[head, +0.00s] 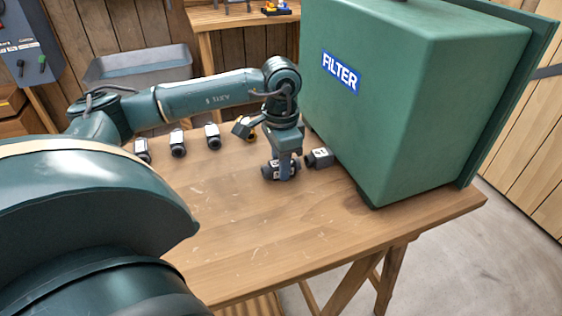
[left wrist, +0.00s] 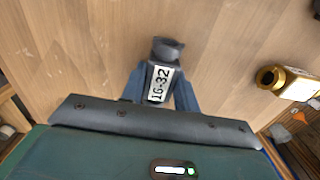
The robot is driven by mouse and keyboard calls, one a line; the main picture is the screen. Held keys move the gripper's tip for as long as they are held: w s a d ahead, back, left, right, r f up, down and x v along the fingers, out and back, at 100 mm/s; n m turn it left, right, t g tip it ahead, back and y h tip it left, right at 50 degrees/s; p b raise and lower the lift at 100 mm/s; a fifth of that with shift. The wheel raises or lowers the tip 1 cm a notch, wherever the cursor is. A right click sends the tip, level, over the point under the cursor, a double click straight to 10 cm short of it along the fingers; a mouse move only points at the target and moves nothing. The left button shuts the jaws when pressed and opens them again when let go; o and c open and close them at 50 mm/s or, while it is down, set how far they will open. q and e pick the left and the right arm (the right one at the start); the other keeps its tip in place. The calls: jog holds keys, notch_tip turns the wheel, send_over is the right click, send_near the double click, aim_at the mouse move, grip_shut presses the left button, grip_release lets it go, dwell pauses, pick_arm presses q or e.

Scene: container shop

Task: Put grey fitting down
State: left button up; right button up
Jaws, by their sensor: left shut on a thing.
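My left gripper (head: 284,165) points down at the wooden table in front of the green filter box. It is shut on a grey fitting (head: 274,172) that lies at or just above the table top; I cannot tell whether it touches. In the left wrist view the grey fitting (left wrist: 164,52) sits between the two blue fingers of my left gripper (left wrist: 161,92), with a white label reading 16-32. Another grey fitting (head: 319,158) stands just right of the gripper, by the box. My right gripper is not in view.
Several more grey fittings (head: 212,137) stand in a row at the table's back left. A brass fitting (left wrist: 288,82) lies to the right in the left wrist view. The large green filter box (head: 400,110) blocks the table's right side. The front of the table (head: 235,235) is clear.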

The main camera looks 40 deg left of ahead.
pick_arm(q)
jog(key=shift+f, duration=0.1)
jog(key=o, duration=1)
